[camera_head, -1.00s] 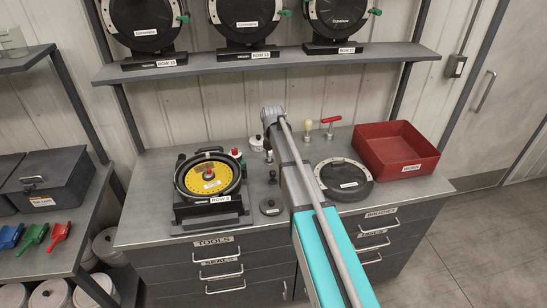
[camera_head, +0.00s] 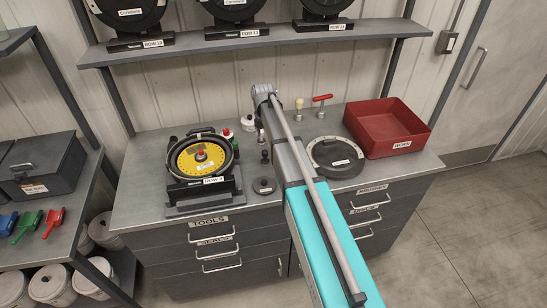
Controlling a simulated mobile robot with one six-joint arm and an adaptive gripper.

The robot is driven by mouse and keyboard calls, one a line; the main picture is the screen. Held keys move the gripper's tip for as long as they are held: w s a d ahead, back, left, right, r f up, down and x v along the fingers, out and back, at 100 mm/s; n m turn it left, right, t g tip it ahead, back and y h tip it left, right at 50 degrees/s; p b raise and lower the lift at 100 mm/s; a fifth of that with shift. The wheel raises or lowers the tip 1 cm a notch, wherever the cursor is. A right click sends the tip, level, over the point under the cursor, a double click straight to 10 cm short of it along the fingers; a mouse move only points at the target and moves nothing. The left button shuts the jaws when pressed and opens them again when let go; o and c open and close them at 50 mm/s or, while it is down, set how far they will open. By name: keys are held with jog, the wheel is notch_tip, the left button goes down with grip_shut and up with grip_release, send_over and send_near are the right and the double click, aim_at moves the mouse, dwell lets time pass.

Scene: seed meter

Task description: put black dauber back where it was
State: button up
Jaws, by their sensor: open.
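My arm (camera_head: 315,240) reaches from the bottom right over the bench, with a grey joint (camera_head: 263,92) at its far end. A small dark knobbed piece (camera_head: 265,157) stands upright on the bench just left of the arm. A flat round black piece with a central knob (camera_head: 264,186) lies in front of it. I cannot tell which, if either, is the black dauber. Part of the bench behind the arm is hidden.
The seed meter with a yellow disc (camera_head: 202,158) stands left on the grey bench (camera_head: 140,190). A black round cover (camera_head: 335,158), a cream-handled tool (camera_head: 299,104), a red-handled tool (camera_head: 322,99) and a red bin (camera_head: 388,128) are on the right. A shelf (camera_head: 250,42) runs above.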

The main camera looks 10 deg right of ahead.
jog(key=s+m, duration=2.6)
jog(key=s, duration=0.3)
jog(key=shift+d+m, duration=0.15)
jog(key=shift+m, duration=0.25)
